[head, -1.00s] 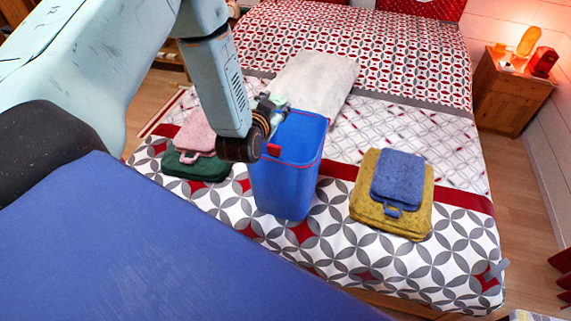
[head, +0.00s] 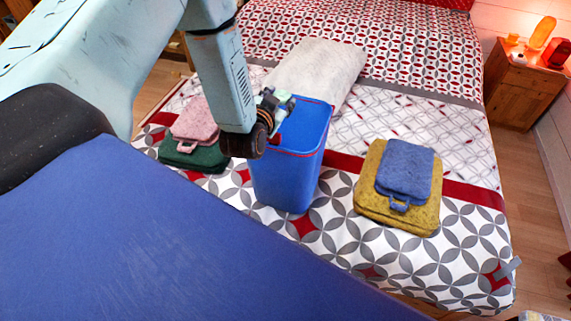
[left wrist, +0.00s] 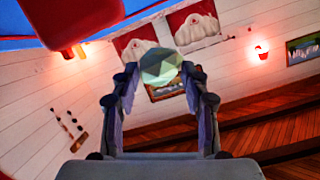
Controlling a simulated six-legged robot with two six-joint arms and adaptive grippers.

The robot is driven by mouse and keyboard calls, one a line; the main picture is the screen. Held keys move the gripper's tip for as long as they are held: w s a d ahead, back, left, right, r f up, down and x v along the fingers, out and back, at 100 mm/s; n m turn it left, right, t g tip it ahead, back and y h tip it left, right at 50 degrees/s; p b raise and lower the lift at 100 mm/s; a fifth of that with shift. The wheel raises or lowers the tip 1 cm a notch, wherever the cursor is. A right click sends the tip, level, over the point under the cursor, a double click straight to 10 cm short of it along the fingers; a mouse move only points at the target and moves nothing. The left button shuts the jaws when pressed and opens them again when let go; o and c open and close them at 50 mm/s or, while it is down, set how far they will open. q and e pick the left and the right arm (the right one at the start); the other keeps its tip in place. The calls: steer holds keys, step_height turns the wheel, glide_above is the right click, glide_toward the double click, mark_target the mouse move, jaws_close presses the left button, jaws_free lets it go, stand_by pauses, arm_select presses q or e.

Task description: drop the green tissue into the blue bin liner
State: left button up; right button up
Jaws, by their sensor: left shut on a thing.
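A tall blue bin (head: 287,175), with a thin red line around its rim, stands upright on the bed; I take it for the blue bin liner. My left gripper (head: 282,101) is at the bin's far left rim, its fingers up near rim height. In the left wrist view the left gripper (left wrist: 160,82) is shut on the pale green, faceted tissue (left wrist: 161,66), held between the fingertips. In the head view the tissue is too small to tell clearly from the fingers. The bin's inside floor is hidden. My right gripper is not in view.
On the bed (head: 345,255), folded pink (head: 198,120) and green (head: 195,158) cloths lie left of the bin. Blue (head: 404,170) and yellow (head: 372,198) ones lie to its right. A pale pillow (head: 325,70) lies behind. A nightstand (head: 520,90) stands at far right.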

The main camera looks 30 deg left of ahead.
arm_select(q)
steer(key=shift+w+f+b, duration=0.1)
steer(key=shift+f+b, duration=0.25)
steer(key=shift+f, duration=0.45)
steer(key=shift+s+a+r, duration=0.15)
steer(key=shift+s+r, duration=0.05)
steer(key=shift+s, duration=0.1)
steer(key=o, duration=0.4)
steer(key=shift+c, duration=0.2)
steer(key=shift+o, duration=1.4)
steer(key=shift+w+f, duration=0.1)
steer(key=shift+w, duration=0.15)
steer(key=shift+o, duration=0.9)
steer(key=shift+s, duration=0.1)
steer(key=shift+s, duration=0.1)
